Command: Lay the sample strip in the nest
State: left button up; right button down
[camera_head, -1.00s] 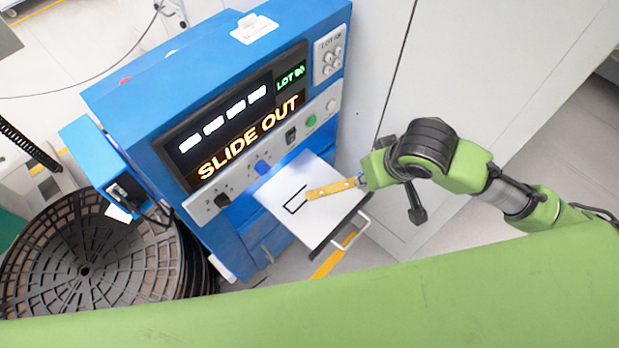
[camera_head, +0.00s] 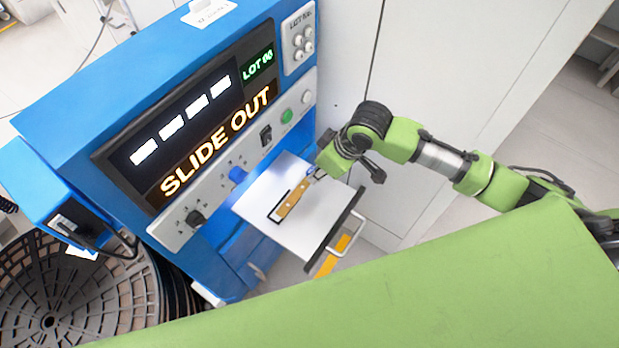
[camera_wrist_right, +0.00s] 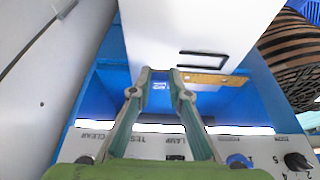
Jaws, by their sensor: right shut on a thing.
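The sample strip (camera_head: 293,198) is a flat tan strip. Its near end is in my right gripper (camera_head: 314,173), which is shut on it at the drawer's upper right. The nest (camera_head: 272,213) is a black outline on the white slide plate (camera_head: 308,228). In the head view the strip runs along the nest and covers part of it. In the right wrist view the strip (camera_wrist_right: 212,79) extends right from the right gripper (camera_wrist_right: 160,74), beside and parallel to the nest (camera_wrist_right: 205,57). I cannot tell whether it touches the plate. My left gripper is out of view.
The blue machine (camera_head: 60,100) has a display (camera_head: 190,140) reading SLIDE OUT and a row of knobs above the plate. A front handle (camera_head: 346,240) edges the slide. A dark slotted reel (camera_head: 45,290) stands at lower left. Pale cabinets (camera_head: 430,60) stand behind.

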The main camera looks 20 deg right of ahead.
aim_at(314, 169)
jog(key=w+f, duration=0.1)
jog(key=f, duration=0.1)
jog(key=w+a+f, duration=0.1)
jog(key=shift+w+f, duration=0.35)
jog(key=shift+w, duration=0.05)
jog(key=shift+w+a+f, duration=0.1)
jog(key=shift+f, duration=1.55)
jog(key=c, duration=1.9)
grip_release()
jog(key=shift+f, duration=0.15)
jog(key=v, duration=1.2)
jog(key=shift+p, duration=0.45)
